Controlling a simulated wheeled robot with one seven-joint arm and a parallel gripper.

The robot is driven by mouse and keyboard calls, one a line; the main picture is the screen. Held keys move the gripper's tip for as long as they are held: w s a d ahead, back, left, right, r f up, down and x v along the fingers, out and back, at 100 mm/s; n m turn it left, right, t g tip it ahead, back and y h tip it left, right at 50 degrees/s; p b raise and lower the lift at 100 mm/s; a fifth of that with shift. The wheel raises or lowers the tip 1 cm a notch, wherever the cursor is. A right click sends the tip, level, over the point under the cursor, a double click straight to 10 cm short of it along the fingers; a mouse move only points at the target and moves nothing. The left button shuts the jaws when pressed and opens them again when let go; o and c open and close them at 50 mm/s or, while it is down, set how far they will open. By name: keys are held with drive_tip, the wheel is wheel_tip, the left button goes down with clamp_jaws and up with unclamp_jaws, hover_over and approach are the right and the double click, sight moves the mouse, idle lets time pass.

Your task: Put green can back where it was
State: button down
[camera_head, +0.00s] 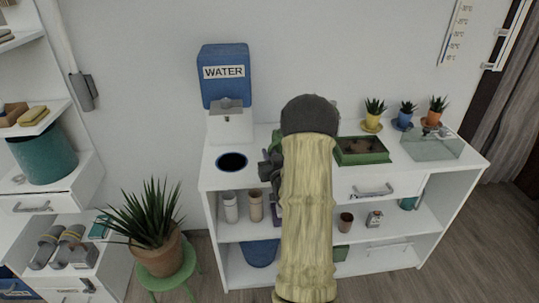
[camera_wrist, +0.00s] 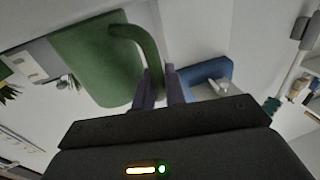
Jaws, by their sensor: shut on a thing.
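The green can (camera_wrist: 92,62) fills the upper left of the wrist view, its curved handle (camera_wrist: 137,38) on its right side. My gripper (camera_wrist: 160,78) has its fingers closed on that handle. In the camera_head view my arm stands in front of the desk's middle and hides most of the gripper and the can. I cannot tell there whether the can touches the desk top.
A white shelf desk (camera_head: 222,181) carries a blue water dispenser (camera_head: 224,76), a green soil tray (camera_head: 361,151), a clear glass tray (camera_head: 432,146) and several small potted plants. Cups stand on the shelf below. A potted plant on a green stool (camera_head: 168,285) is at front left.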

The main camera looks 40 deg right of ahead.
drive_tip(key=c, duration=1.5)
unclamp_jaws()
drive_tip(key=shift+o, duration=0.2)
drive_tip(key=shift+r, duration=0.15)
drive_tip(key=shift+s+a, duration=0.1)
drive_tip(key=shift+s, duration=0.2)
drive_tip(key=v, duration=1.1)
drive_tip(key=shift+s, duration=0.2)
drive_tip(key=shift+w+a, duration=0.1)
